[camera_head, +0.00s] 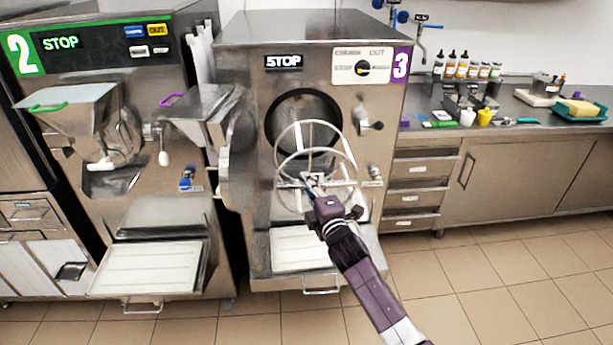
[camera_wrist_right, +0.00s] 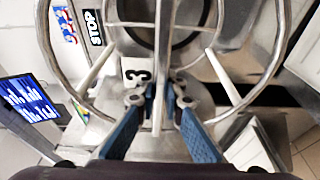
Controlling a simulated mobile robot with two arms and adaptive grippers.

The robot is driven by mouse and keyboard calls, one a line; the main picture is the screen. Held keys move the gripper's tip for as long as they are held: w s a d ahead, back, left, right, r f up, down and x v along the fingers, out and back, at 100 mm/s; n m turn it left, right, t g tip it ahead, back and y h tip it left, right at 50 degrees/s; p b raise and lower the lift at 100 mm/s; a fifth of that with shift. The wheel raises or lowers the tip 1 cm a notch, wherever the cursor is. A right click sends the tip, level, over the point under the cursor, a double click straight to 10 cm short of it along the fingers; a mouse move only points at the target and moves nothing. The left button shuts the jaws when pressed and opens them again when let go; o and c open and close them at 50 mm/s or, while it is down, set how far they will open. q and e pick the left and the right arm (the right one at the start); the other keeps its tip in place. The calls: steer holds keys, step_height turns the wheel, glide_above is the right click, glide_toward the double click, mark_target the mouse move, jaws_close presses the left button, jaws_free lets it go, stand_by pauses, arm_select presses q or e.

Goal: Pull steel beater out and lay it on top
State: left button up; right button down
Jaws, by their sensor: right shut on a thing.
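The steel beater (camera_head: 309,133), a frame of rings and bars, is in front of the round dark opening (camera_head: 301,115) of freezer 3 in the head view. My right gripper (camera_head: 312,184) is shut on the beater at its near end. In the right wrist view the blue fingers of my right gripper (camera_wrist_right: 164,100) close on a thin bar of the beater (camera_wrist_right: 50,62), and its rings curve around them. Whether the beater's far end is still inside the barrel I cannot tell. The flat steel top (camera_head: 310,27) of freezer 3 is bare. My left gripper is not in view.
Freezer 2 (camera_head: 150,75) stands at left, with a hopper between the machines. The open door (camera_head: 205,105) of freezer 3 hangs at its left side. A white tray (camera_head: 297,248) sits below. A counter with bottles (camera_head: 465,66) and sponges is at right. The tiled floor at right is clear.

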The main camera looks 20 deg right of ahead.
steer(key=s+a+p, duration=0.2)
steer(key=s, duration=0.8)
steer(key=s+a+p, duration=0.2)
steer(key=s+a, duration=0.1)
steer(key=s, duration=0.7)
steer(key=shift+s+a, duration=0.3)
steer(key=shift+a, duration=0.05)
stand_by(0.9)
steer(key=shift+r, duration=0.1)
